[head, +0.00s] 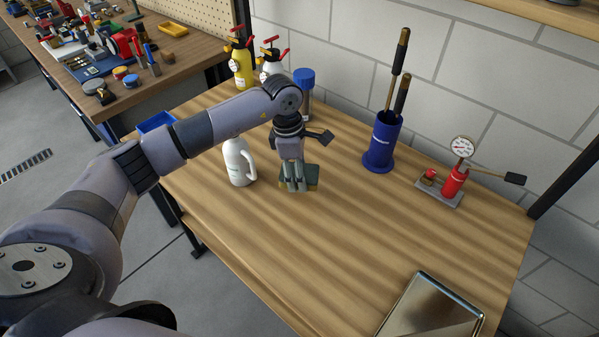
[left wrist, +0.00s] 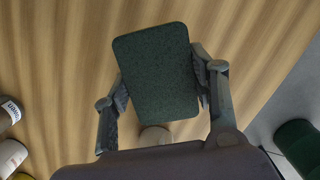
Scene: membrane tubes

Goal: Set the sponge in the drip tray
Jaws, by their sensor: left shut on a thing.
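The sponge (head: 312,183) is a small block with a dark green rough face, at the back middle of the bench in the head view. My left gripper (head: 296,184) comes down over it and is shut on it. In the left wrist view the sponge (left wrist: 155,65) sits between both fingers of the gripper (left wrist: 160,85), its green face toward the camera. I cannot tell whether it touches the wood. The drip tray (head: 432,311), a shallow shiny metal tray with a dark rim, lies at the front right of the bench, apart from the sponge. My right gripper is out of view.
A white jug (head: 237,165) stands just left of the gripper. A blue-capped bottle (head: 304,90) and yellow spray bottle (head: 241,62) stand behind. A blue holder (head: 381,145) with tools and a red gauge pump (head: 454,180) stand along the back right. The middle bench is clear.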

